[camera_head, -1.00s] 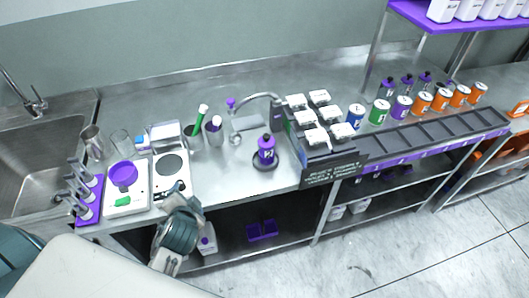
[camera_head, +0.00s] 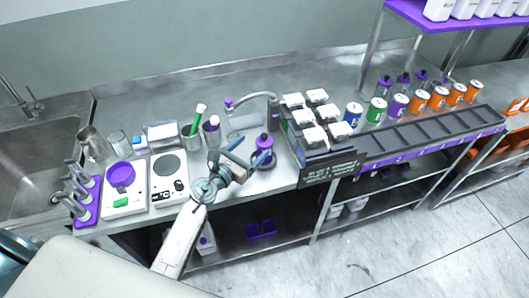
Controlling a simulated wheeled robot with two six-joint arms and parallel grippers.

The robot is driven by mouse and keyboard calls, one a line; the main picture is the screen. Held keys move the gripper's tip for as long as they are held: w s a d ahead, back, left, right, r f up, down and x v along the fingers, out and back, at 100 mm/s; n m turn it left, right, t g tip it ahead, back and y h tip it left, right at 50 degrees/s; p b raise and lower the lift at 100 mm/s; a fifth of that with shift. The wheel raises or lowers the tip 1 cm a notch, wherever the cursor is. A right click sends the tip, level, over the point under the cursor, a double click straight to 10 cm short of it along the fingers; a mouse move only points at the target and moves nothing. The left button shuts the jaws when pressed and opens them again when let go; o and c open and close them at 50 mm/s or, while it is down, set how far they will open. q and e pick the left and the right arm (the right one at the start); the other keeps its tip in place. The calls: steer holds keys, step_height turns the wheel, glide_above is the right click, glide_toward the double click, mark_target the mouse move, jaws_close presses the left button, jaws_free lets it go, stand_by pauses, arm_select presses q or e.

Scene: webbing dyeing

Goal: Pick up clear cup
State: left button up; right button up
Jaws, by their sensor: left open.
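A clear cup (camera_head: 118,142) stands upright near the back left of the steel counter, just right of a metal pitcher (camera_head: 92,142). My left gripper (camera_head: 245,157) is over the front middle of the counter, to the right of the cup and well apart from it. Its jaws are open, with nothing visible between them, and point up and right toward a purple bottle (camera_head: 265,146); I cannot tell whether they touch it. My right gripper is not in view.
A purple-topped scale (camera_head: 127,199) and a white hot plate (camera_head: 169,178) sit in front of the cup. A purple rack (camera_head: 88,203) stands left of the scale. Metal cups (camera_head: 191,143) holding tools stand right of the clear cup. The sink (camera_head: 45,150) is far left.

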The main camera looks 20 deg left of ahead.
arm_select(q)
step_height(320, 180, down, 8)
steer(key=b, duration=0.3)
steer(key=shift+r+b, duration=0.2)
steer(key=shift+b, duration=0.1)
steer(key=shift+w, duration=0.25)
steer(key=shift+w+d+r+p, duration=0.1)
steer(key=shift+w+d+p, duration=0.15)
steer(key=shift+w+p, duration=0.2)
steer(key=shift+w+d, duration=0.2)
steer(key=shift+w, duration=0.35)
steer(key=x, duration=0.4)
steer(key=shift+w+p, duration=0.15)
steer(key=shift+p, duration=0.25)
steer(key=shift+w+d+f, duration=0.15)
steer(key=shift+w+f, duration=0.05)
steer(key=shift+w, duration=0.05)
steer(key=shift+r, duration=0.1)
steer(key=c, duration=1.2)
